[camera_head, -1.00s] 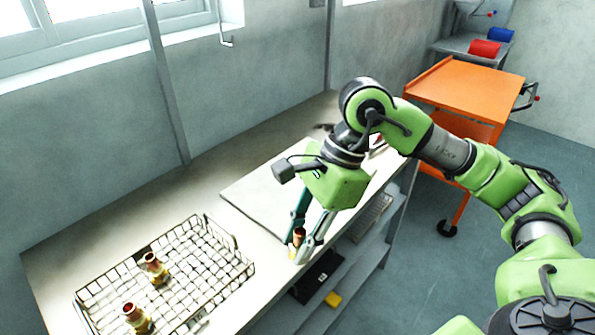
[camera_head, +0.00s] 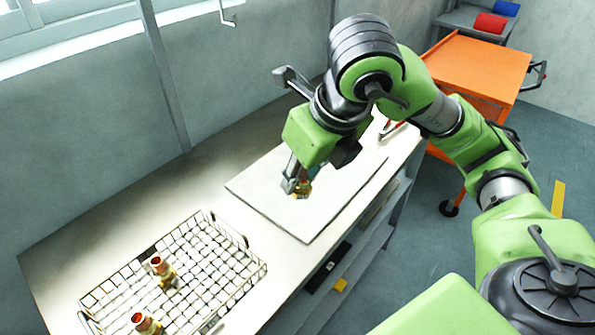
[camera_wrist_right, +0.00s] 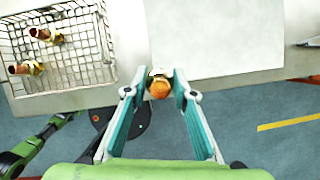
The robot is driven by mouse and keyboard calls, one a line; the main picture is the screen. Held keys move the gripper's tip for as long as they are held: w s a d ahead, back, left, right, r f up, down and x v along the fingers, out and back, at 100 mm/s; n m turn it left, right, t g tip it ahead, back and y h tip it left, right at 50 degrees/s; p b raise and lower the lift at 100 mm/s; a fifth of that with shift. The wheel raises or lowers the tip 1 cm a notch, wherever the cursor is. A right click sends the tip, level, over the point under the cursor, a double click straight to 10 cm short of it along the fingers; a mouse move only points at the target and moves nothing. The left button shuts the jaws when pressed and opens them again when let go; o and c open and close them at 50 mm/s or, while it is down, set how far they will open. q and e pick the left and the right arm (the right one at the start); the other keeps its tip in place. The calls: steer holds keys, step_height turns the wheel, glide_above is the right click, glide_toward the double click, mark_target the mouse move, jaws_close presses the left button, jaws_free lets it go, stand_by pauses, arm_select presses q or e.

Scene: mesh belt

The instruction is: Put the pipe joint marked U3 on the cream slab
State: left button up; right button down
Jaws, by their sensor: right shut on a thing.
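My right gripper (camera_head: 296,187) is shut on a brass-and-copper pipe joint (camera_head: 303,188). In the head view the joint appears against the cream slab (camera_head: 325,208), near its middle; I cannot tell its height above it. In the right wrist view the joint (camera_wrist_right: 159,88) is between the two fingertips (camera_wrist_right: 160,84), end-on, at the lower left corner of the slab (camera_wrist_right: 225,40). No marking is legible on the joint. My left gripper is not in view.
The wire basket (camera_head: 247,284) stands on the bench (camera_head: 130,215) left of the slab, with bare bench between them. A red-handled tool (camera_head: 392,130) lies beyond the slab. Shelves are below the bench's front edge. An orange cart (camera_head: 475,70) stands at the back right.

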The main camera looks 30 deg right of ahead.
steer(key=w+d+f, duration=0.1)
steer(key=w+f, duration=0.1)
steer(key=w, duration=0.1)
steer(key=w+d+f, duration=0.1)
steer(key=w+f, duration=0.2)
steer(key=w, duration=0.1)
steer(key=w+d+f+p, duration=0.1)
steer(key=w+f, duration=0.1)
steer(key=w, duration=0.1)
steer(key=shift+w+f, duration=0.55)
steer(key=shift+f, duration=0.05)
steer(key=x, duration=0.1)
steer(key=p+x, duration=0.1)
steer(key=x, duration=0.1)
steer(key=shift+d+f, duration=0.2)
steer(key=shift+f, duration=0.45)
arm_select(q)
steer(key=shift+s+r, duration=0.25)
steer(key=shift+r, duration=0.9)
